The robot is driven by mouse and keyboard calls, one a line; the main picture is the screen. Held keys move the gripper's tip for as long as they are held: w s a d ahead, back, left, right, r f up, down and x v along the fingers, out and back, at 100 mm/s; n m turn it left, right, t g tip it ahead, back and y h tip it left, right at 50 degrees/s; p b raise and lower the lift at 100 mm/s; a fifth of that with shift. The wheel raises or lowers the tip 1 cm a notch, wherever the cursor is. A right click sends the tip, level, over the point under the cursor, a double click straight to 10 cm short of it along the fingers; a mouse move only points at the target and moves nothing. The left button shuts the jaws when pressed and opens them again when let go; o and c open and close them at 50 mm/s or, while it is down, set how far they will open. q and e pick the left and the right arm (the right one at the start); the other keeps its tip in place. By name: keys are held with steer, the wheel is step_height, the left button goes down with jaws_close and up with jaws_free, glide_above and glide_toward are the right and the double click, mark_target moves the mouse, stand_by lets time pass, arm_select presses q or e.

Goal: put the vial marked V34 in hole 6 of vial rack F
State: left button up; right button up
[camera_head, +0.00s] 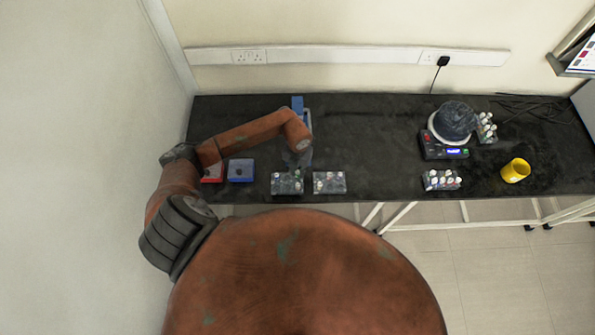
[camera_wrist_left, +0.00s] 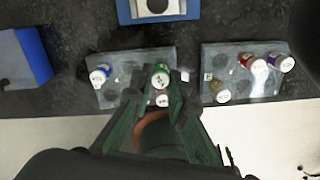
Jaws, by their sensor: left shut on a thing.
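My left gripper (camera_head: 296,168) hangs over the left of two small grey vial racks (camera_head: 287,188), near the table's front edge. In the left wrist view the gripper (camera_wrist_left: 160,92) is shut on a green-capped vial (camera_wrist_left: 160,76) over that rack (camera_wrist_left: 132,68). I cannot tell how deep the vial sits. A white-topped vial (camera_wrist_left: 100,74) stands at this rack's left side. The second rack (camera_head: 329,188) is just to the right; in the wrist view this rack (camera_wrist_left: 226,60) holds several capped vials. The marks V34 and F are too small to read. My right gripper is out of view.
A red box (camera_head: 213,174) and a blue box (camera_head: 241,170) lie left of the racks. Farther right are a round-topped device (camera_head: 455,122), another vial rack (camera_head: 441,184) and a yellow cup (camera_head: 515,170). The table's middle is clear.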

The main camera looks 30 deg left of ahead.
arm_select(q)
steer(key=shift+f, duration=0.25)
steer(key=shift+f+b, duration=0.15)
steer(key=shift+b, duration=0.15)
stand_by(0.6)
steer(key=shift+f+b, duration=0.3)
steer(key=shift+f, duration=0.3)
steer(key=o, duration=0.7)
steer(key=shift+o, duration=1)
